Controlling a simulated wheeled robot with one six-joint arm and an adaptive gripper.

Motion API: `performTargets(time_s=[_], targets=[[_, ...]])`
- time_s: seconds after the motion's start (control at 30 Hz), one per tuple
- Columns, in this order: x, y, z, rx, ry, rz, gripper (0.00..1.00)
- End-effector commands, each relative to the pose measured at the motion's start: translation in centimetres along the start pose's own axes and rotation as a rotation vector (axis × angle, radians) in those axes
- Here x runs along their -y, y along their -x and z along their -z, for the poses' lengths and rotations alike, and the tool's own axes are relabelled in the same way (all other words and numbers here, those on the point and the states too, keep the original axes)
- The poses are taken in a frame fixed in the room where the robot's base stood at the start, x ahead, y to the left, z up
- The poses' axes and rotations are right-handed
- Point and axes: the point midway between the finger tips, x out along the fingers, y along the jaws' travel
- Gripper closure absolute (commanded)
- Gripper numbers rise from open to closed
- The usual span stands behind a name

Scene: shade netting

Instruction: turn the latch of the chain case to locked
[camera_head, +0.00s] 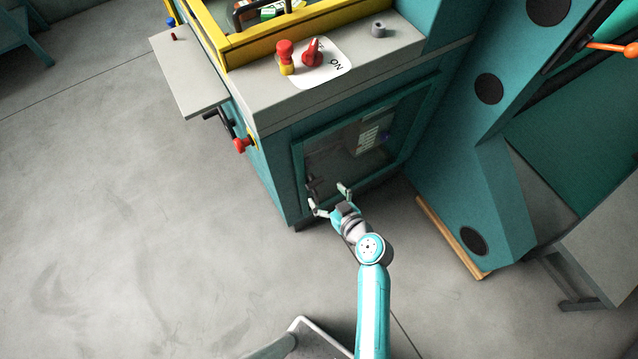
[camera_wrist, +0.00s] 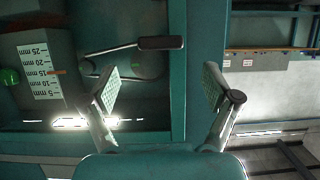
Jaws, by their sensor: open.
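The chain case (camera_head: 298,180) is the lower teal part of the machine, with a framed, window-like front. A dark latch (camera_head: 313,184) sits near the lower left of that front. In the wrist view, what looks like this latch (camera_wrist: 160,43) has a black grip on a thin grey arm, lying nearly level across the teal frame. My gripper (camera_head: 328,196) is open just in front of the case's lower left part. In the wrist view my gripper (camera_wrist: 162,88) has its two fingers spread, with the black grip ahead between them, apart from the pads. I cannot tell the latch's locked side.
A millimetre scale (camera_wrist: 39,70) and a green knob (camera_wrist: 9,76) show at left in the wrist view. Above the case are a red switch (camera_head: 313,52) and a red-yellow button (camera_head: 286,57). A red-ended handle (camera_head: 242,145) juts out at left. Open floor (camera_head: 150,230) lies left.

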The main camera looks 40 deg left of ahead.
Motion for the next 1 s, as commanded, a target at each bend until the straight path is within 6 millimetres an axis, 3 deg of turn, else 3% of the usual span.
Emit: performTargets(time_s=[0.1, 0.33, 0.77, 1.0], targets=[[0.0, -2.2, 0.1, 0.000, 0.001, 0.002, 0.12], [0.1, -5.0, 0.0, 0.000, -0.001, 0.001, 0.12], [0.0, -5.9, 0.0, 0.000, -0.001, -0.001, 0.12], [0.0, -5.9, 0.0, 0.000, -0.001, -0.001, 0.70]])
